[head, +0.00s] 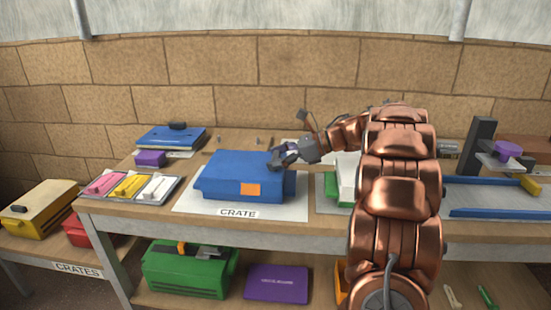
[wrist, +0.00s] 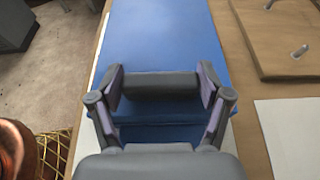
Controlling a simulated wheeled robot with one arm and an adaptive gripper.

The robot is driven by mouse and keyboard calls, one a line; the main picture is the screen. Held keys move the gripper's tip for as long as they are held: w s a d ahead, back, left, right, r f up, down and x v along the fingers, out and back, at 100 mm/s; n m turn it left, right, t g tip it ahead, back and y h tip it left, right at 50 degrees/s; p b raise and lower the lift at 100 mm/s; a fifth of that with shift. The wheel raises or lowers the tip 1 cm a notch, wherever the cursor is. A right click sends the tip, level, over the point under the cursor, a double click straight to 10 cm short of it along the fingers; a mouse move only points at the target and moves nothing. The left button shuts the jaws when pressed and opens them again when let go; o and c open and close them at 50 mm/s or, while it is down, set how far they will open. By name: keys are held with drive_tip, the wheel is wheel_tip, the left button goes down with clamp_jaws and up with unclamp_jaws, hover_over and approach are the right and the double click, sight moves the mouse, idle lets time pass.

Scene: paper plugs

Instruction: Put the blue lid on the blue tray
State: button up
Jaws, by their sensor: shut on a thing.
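The blue tray (head: 232,192) has an orange label on its front and sits on a white sheet marked CRATE. The blue lid (head: 240,164) covers the top of the tray; I cannot tell whether it is fully seated. My gripper (head: 284,158) is at the lid's right end. In the wrist view, my gripper (wrist: 160,90) is shut on the lid's dark grey bar handle (wrist: 160,86), a finger at each end. The blue lid (wrist: 172,35) stretches away beyond the handle. The handle is mostly hidden by the fingers in the head view.
A second blue item (head: 170,139) with a black handle lies at the back left, near a purple block (head: 150,158). A tray of pink, yellow and white pieces (head: 127,187) is left of the sheet. A green-and-white item (head: 340,182) stands close on the right.

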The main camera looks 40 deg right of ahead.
drive_tip(key=shift+f+b, duration=0.2)
drive_tip(key=shift+b, duration=0.15)
idle(0.3)
drive_tip(key=o, duration=1.2)
drive_tip(key=shift+c, duration=0.2)
drive_tip(key=shift+s+d, duration=0.1)
drive_tip(key=v, duration=1.1)
drive_tip(key=shift+s+d+r, duration=0.2)
drive_tip(key=shift+d+r, duration=0.05)
drive_tip(key=shift+d, duration=0.05)
drive_tip(key=shift+a, duration=0.15)
